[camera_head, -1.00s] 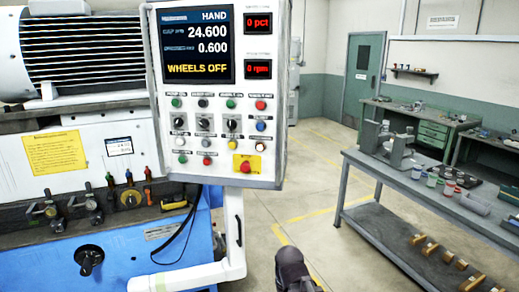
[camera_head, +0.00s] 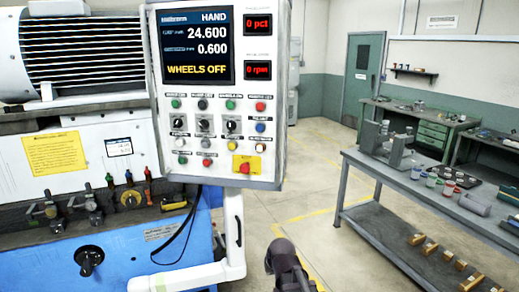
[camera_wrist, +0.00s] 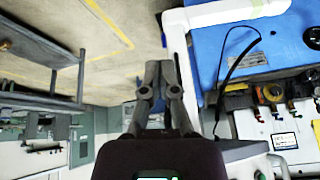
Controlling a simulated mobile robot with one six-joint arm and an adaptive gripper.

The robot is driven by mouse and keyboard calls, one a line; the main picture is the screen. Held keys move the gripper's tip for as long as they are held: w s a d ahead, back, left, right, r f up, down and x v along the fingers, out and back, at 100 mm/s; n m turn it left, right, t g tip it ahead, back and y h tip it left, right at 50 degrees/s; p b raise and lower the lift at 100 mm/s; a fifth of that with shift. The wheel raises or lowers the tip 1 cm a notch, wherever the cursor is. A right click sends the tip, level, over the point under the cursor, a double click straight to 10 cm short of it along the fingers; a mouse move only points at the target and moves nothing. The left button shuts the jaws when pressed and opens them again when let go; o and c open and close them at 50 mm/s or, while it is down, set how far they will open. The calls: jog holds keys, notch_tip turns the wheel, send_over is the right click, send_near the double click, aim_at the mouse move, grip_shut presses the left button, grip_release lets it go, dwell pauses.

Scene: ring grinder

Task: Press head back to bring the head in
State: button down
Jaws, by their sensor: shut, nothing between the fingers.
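The control panel (camera_head: 272,110) hangs at the centre of the head view, with several coloured buttons and black selector knobs; their small labels are too blurred to read. Its screen (camera_head: 197,45) reads HAND, 24.600, 0.600 and WHEELS OFF. A red stop button (camera_head: 246,168) on a yellow plate sits at the lower right. My gripper (camera_wrist: 157,66) shows in the wrist view with its fingers together and nothing held. It is apart from the panel. In the head view a dark part of my arm shows low, below and right of the panel.
The blue and white grinder (camera_head: 50,265) fills the left, with small levers on its front. A white support arm (camera_head: 190,276) runs beneath the panel. A grey bench (camera_head: 385,174) with fixtures and parts stands at right. The floor between is clear.

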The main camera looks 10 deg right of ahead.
jog(key=w+a+r+t, duration=0.2)
jog(key=w+r+t, duration=0.3)
jog(key=w, duration=0.4)
jog(key=m+t+h+p, duration=0.2)
jog(key=m+t+h, duration=0.45)
jog(key=t, duration=0.85)
send_near(260, 148)
jog(key=s+a+r+m+y, duration=0.2)
jog(key=s+a+r, duration=0.1)
jog(key=r, duration=0.1)
jog(key=shift+s+d+r+m+t+h, duration=0.1)
jog(key=shift+s+r+m+t+h, duration=0.3)
jog(key=shift+h, duration=0.25)
jog(key=shift+s+d+r+m+t+h, duration=0.15)
jog(key=shift+r+m+t+h, duration=0.1)
jog(key=shift+r+h, duration=0.3)
jog(key=shift+w, duration=0.2)
jog(key=shift+w+d, duration=0.45)
jog(key=shift+w, duration=0.9)
jog(key=shift+w+d, duration=0.45)
jog(key=shift+w, duration=0.85)
jog(key=shift+w+d, duration=0.5)
jog(key=shift+w, duration=0.85)
jog(key=shift+w, duration=0.1)
jog(key=shift+w+d, duration=0.15)
jog(key=shift+w, duration=0.15)
